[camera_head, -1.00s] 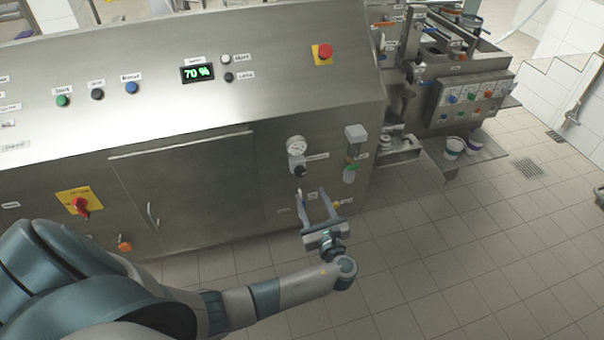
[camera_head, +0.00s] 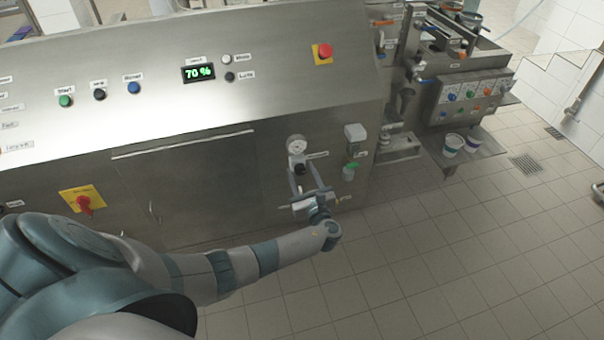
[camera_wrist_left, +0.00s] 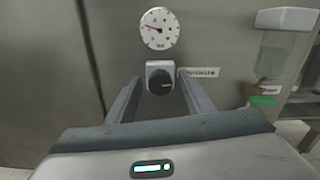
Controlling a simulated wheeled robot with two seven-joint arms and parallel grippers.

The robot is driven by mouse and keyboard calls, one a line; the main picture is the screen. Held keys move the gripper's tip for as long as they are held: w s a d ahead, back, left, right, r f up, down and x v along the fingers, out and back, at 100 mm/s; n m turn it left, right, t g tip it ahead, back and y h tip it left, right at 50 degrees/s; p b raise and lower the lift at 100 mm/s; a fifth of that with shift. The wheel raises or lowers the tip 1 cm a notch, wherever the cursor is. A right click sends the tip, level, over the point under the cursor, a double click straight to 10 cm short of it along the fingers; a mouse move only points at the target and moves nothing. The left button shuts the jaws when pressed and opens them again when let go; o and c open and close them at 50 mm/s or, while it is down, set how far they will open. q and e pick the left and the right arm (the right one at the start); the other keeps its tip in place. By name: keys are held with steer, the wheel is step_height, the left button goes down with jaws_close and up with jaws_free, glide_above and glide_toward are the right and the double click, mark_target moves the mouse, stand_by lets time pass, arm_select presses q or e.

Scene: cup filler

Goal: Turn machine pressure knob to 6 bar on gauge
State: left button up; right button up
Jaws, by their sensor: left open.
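The pressure gauge (camera_head: 296,145) is a round white dial on the steel machine front. It also shows in the left wrist view (camera_wrist_left: 160,29), where a red needle points left and slightly up; the numbers are too small to read. The dark pressure knob (camera_head: 299,169) sits just below the gauge. In the left wrist view the knob (camera_wrist_left: 160,80) lies ahead between the fingers. My left gripper (camera_head: 304,176) is open, its fingertips pointing at the knob, one to each side. I cannot tell whether they touch it. My right gripper is not in view.
A clear filter unit with a green part (camera_head: 349,170) hangs to the right of the knob. A small label (camera_wrist_left: 199,72) is beside the knob. A red rotary switch (camera_head: 84,202) and a red emergency button (camera_head: 324,52) are further off.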

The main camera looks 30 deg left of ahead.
arm_select(q)
steer(key=c, duration=1.1)
steer(key=shift+o, duration=0.2)
steer(key=shift+r, duration=0.1)
